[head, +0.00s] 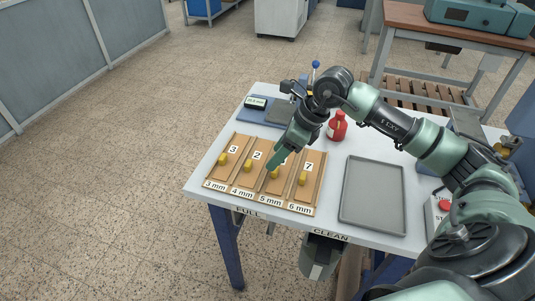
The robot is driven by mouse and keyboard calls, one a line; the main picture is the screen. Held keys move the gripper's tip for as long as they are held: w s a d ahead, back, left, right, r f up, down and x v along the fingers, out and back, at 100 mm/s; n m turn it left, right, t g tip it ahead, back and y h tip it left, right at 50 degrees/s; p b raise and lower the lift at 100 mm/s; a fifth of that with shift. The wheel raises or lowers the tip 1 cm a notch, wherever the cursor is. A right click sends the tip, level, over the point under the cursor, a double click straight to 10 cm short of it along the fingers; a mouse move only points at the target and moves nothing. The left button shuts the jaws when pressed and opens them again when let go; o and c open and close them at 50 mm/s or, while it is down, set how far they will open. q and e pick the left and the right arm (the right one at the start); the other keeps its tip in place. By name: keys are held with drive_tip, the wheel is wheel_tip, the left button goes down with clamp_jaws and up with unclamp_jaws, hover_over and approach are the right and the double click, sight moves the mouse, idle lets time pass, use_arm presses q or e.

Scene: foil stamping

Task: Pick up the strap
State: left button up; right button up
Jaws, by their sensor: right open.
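My right gripper (277,166) points down at the third slot of the wooden rack (242,193), with its fingertips near the yellow piece (275,173) in the slot labelled 5 mm. I cannot tell whether they touch it. The gripper is open and partly hides that slot's number. Other yellow pieces stand in the slots labelled 3 mm (222,160), 4 mm (247,166) and 6 mm (302,179). I cannot make out a strap for certain. My left gripper is not visible.
The rack stands on a white table (333,160). An empty grey tray (373,196) lies to its right. A red bottle (337,127) stands behind, beside my right arm. A small device with a display (256,103) is at the back left. A red button (444,205) is at the right.

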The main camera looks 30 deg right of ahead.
sight(277, 169)
drive_tip(key=shift+d+f+h+p, duration=0.6)
drive_tip(key=shift+d+f+p, duration=0.2)
drive_tip(key=shift+d+f, duration=0.25)
drive_tip(key=p+x, duration=0.1)
drive_tip(key=x, duration=0.2)
drive_tip(key=shift+s+d+p, duration=0.1)
drive_tip(key=shift+s+p, duration=0.2)
drive_tip(key=shift+p, duration=0.05)
drive_tip(key=shift+w+f, duration=0.25)
drive_tip(key=shift+f, duration=0.3)
drive_tip(key=shift+w+f, duration=0.25)
drive_tip(key=shift+f, duration=0.3)
drive_tip(key=c, duration=1)
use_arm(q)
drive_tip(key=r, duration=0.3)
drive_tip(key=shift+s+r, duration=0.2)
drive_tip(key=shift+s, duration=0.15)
use_arm(e)
clamp_jaws()
